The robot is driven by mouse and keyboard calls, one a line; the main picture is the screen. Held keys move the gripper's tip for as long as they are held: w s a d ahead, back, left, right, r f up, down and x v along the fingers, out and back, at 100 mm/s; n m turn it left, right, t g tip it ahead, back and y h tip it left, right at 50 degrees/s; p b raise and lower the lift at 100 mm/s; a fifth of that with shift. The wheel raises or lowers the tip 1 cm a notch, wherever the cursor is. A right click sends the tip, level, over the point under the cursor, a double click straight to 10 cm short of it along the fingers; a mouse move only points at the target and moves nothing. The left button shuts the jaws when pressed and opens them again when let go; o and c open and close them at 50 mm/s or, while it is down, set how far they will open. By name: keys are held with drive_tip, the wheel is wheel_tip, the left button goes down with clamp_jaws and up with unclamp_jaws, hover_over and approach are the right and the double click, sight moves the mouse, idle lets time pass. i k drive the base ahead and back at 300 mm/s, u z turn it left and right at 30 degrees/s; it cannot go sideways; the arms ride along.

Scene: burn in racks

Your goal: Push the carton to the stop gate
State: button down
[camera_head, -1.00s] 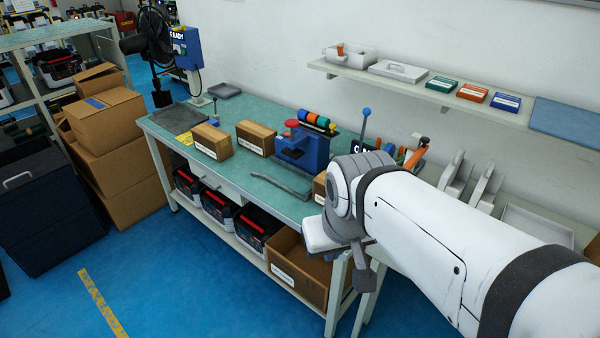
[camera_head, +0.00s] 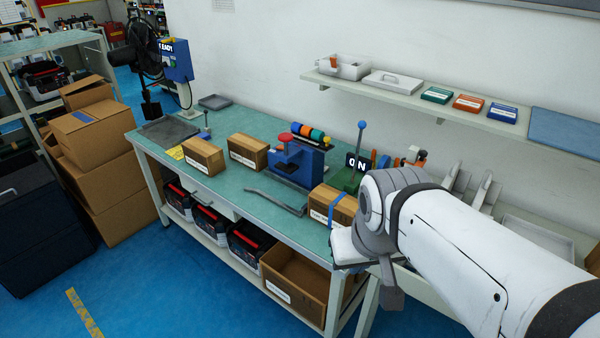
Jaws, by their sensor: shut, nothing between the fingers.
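Small brown cartons stand on the green-topped bench (camera_head: 225,120). One carton (camera_head: 203,157) is at the front left, another carton (camera_head: 247,152) stands to its right, and a carton with a blue strap (camera_head: 320,209) is at the right, beside my wrist. The pictures do not tell which carton the task means, and no part is clearly a stop gate. A bent grey bar (camera_head: 275,201) lies in front of a blue fixture with a red knob (camera_head: 297,165). My gripper (camera_head: 392,296) shows as a grey end hanging below the wrist, off the bench's right front, apparently empty; its fingers are not distinct.
A wall shelf (camera_head: 395,98) runs above. Large boxes (camera_head: 100,150) are stacked at left.

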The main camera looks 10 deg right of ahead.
sight(328, 205)
drive_tip(key=i, duration=0.9)
